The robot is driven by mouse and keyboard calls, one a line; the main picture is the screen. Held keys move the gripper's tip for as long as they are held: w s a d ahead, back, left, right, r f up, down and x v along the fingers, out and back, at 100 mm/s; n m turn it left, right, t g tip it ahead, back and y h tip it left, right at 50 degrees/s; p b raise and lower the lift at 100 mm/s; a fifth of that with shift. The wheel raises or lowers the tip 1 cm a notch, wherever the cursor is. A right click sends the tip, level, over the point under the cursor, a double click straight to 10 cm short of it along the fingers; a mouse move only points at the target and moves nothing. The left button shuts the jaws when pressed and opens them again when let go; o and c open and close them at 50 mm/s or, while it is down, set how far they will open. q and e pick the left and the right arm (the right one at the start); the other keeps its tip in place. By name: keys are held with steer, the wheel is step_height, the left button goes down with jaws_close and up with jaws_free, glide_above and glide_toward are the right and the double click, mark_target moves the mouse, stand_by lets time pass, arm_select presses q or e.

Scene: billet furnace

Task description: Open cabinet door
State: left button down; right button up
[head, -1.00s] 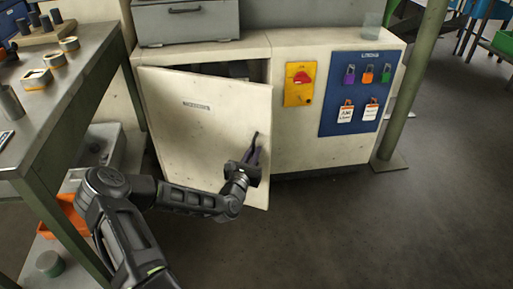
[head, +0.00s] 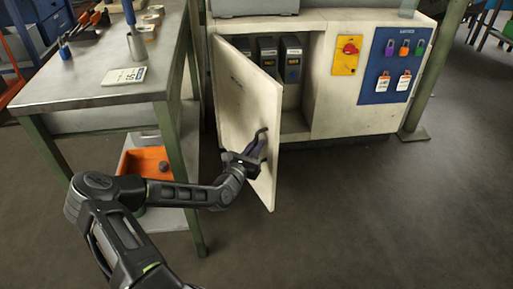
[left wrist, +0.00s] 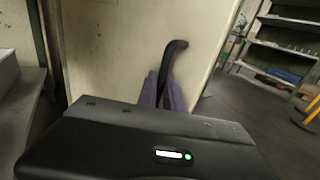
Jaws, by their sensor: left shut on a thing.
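The cream cabinet door (head: 246,112) stands swung out wide, hinged on its left side, with the cabinet (head: 323,110) interior showing behind it. My left gripper (head: 258,150) is at the door's free edge, shut on the dark door handle (head: 263,135). In the left wrist view the purple fingers (left wrist: 165,92) close around the lower part of the black, bent handle (left wrist: 174,52), with the door face (left wrist: 115,50) behind. My right gripper is not in view.
Dark units (head: 290,60) stand inside the cabinet. A workbench (head: 110,88) is close on the left, with an orange bin (head: 146,162) below it. A blue lockout board (head: 398,64) is on the right. The floor in front is clear.

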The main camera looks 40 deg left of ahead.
arm_select(q)
steer(key=shift+s+a, duration=0.2)
steer(key=c, duration=1.5)
jaws_free()
steer(key=shift+s, duration=0.1)
steer(key=s+d+p, duration=0.1)
steer(key=s+p, duration=0.1)
steer(key=s, duration=0.5)
steer(key=shift+s+d, duration=0.2)
steer(key=shift+s, duration=0.05)
steer(key=shift+c, duration=0.2)
